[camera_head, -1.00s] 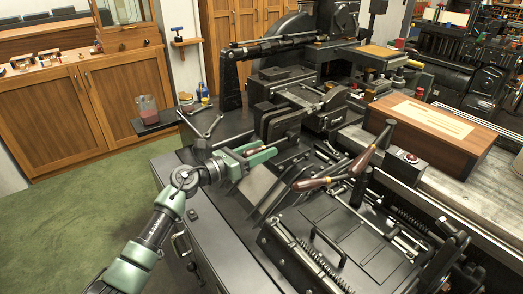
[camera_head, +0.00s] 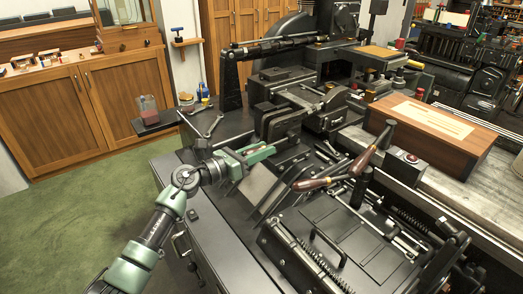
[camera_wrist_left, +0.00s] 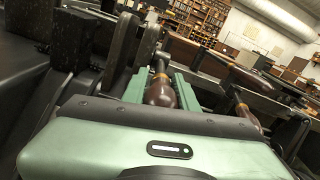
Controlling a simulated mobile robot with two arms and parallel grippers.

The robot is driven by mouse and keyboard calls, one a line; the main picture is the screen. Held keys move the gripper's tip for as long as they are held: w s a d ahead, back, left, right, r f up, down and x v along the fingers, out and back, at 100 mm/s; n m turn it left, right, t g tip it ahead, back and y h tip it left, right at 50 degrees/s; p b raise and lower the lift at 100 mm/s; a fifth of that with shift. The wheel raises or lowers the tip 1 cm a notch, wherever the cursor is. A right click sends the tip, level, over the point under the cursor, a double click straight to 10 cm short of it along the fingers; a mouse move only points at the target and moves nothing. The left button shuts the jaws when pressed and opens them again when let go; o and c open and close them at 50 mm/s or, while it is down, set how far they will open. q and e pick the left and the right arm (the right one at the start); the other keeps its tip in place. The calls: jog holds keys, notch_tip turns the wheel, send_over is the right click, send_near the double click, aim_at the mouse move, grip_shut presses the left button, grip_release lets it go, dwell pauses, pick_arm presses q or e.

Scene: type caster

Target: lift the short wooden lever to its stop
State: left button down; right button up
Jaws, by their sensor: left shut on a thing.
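My left gripper (camera_head: 268,152) reaches in from the left over the black machine. In the left wrist view, its two green fingers (camera_wrist_left: 161,88) are shut on a dark brown wooden handle (camera_wrist_left: 160,92) with a brass-coloured collar, which I take to be the short wooden lever. In the head view this handle is hidden by the gripper or too small to make out. Two other brown wooden handles stand to the right: one lies nearly level (camera_head: 311,184) and one slants upward (camera_head: 363,160). They also show right of the fingers in the left wrist view. My right gripper is not in view.
A wooden box (camera_head: 432,132) and a small box with a red button (camera_head: 408,160) stand to the right. The black machine (camera_head: 345,235) has springs and a bar handle in front. A small shelf (camera_head: 157,124) holds a reddish container. Green floor is free at left.

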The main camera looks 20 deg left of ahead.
aim_at(264, 147)
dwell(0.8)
pick_arm(q)
jog(key=shift+r+p, duration=0.2)
jog(key=shift+p, duration=0.1)
jog(key=r+g+y+p, duration=0.1)
jog(key=p, duration=0.5)
jog(key=r+g+y+p, duration=0.1)
jog(key=r+p, duration=0.1)
jog(key=p, duration=0.4)
jog(key=r+g+p, duration=0.1)
jog(key=r+p, duration=0.1)
jog(key=p, duration=0.5)
jog(key=shift+w+d+g+y, duration=0.3)
jog(key=shift+w+g+y, duration=0.1)
jog(key=shift+p, duration=0.35)
jog(key=shift+f, duration=0.2)
jog(key=shift+w, duration=0.1)
jog(key=c, duration=1.1)
grip_release()
